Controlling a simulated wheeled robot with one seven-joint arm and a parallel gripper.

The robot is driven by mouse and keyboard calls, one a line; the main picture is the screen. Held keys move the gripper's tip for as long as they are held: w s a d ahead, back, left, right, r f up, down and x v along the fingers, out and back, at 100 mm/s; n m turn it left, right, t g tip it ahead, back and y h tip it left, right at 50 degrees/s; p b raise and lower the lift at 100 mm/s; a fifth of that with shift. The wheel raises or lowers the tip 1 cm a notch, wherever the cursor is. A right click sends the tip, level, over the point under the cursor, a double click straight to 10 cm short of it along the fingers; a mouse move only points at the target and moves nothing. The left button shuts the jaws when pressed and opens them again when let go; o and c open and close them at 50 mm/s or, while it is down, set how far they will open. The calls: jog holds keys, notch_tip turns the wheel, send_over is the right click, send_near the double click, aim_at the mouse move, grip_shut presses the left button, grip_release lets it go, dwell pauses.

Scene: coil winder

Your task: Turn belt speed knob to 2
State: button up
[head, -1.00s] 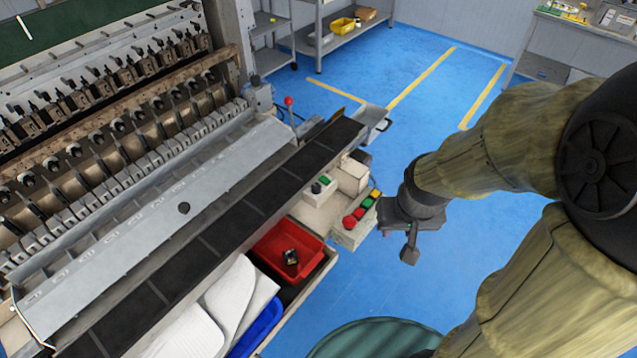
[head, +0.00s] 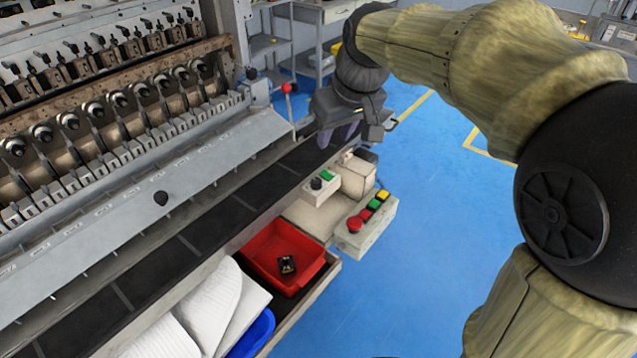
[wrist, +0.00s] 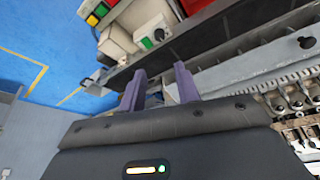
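A small black knob (head: 316,183) sits beside a green button (head: 327,175) on a small pale control box next to the dark belt (head: 225,216). The knob also shows in the wrist view (wrist: 159,34), beyond my fingertips. Its pointer and scale marks are too small to read. My gripper (head: 338,137) hangs over the far end of the belt, beyond the knob and apart from it. In the wrist view its two purple fingers (wrist: 160,68) are spread, with nothing held between them.
A button box (head: 368,222) with red, green and yellow buttons stands right of the knob box. A red bin (head: 275,245) lies nearer. A red-tipped lever (head: 289,90) rises close to my gripper on the left. Blue floor (head: 420,270) is open at right.

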aim_at(317, 181)
jog(key=b+x, duration=0.2)
jog(key=x, duration=1.5)
jog(key=shift+f, duration=0.2)
jog(key=c, duration=0.7)
